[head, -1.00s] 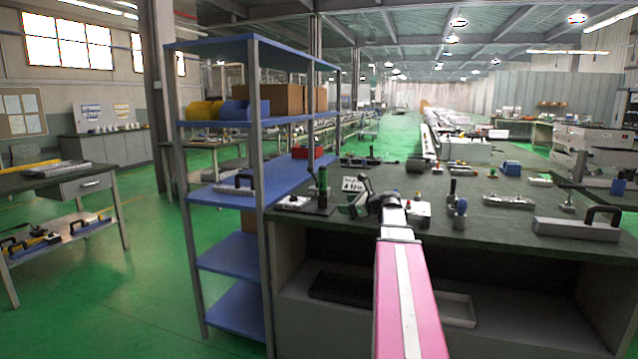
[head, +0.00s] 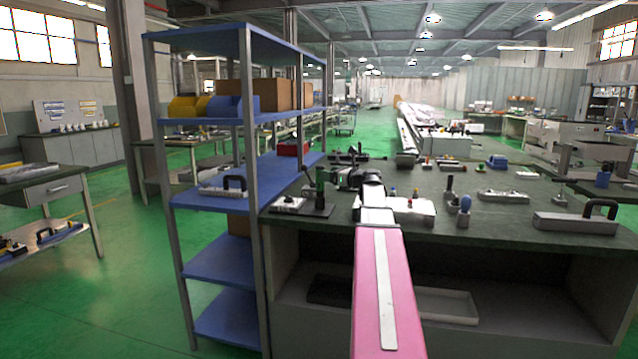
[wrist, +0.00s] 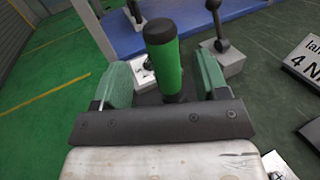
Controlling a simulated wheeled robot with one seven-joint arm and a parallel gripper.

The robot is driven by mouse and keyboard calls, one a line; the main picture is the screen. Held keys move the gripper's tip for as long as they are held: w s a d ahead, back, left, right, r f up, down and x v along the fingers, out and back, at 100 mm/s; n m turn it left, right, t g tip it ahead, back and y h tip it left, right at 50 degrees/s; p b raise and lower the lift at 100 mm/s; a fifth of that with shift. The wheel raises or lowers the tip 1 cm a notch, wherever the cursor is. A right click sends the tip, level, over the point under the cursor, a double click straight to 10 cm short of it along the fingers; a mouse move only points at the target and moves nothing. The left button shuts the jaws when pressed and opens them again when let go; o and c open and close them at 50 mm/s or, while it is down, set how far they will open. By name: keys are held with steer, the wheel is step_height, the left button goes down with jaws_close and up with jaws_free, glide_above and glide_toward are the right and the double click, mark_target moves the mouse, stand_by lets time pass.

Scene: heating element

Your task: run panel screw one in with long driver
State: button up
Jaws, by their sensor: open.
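The long driver appears to be the upright tool with a green handle and black cap (wrist: 164,62), standing in the wrist view. Its green handle also shows in the head view (head: 320,179), above a dark base plate near the bench's left end. My gripper (wrist: 163,78) is open, with one green-padded finger on each side of the handle and visible space at both sides. In the head view my gripper (head: 342,180) is just right of the driver. The driver's lower shaft is hidden by the gripper body. I cannot make out panel screw one.
A blue shelf rack (head: 236,305) stands directly left of the dark-topped bench (head: 490,222). In the wrist view a grey block with a black knob (wrist: 222,60) and a lettered plate (wrist: 304,62) lie beyond the fingers. A grey toolbox with a black handle (head: 575,223) sits at right.

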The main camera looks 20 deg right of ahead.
steer(key=x, duration=0.7)
steer(key=shift+r, duration=0.3)
jaws_close()
steer(key=shift+r, duration=0.15)
steer(key=s+a+r, duration=0.5)
steer(key=a+r, duration=0.5)
steer(key=s+d, duration=0.3)
steer(key=d, duration=0.7)
steer(key=s+d, duration=0.4)
steer(key=d, duration=0.7)
steer(key=shift+s+d, duration=0.2)
steer(key=shift+d, duration=0.1)
steer(key=shift+r, duration=0.1)
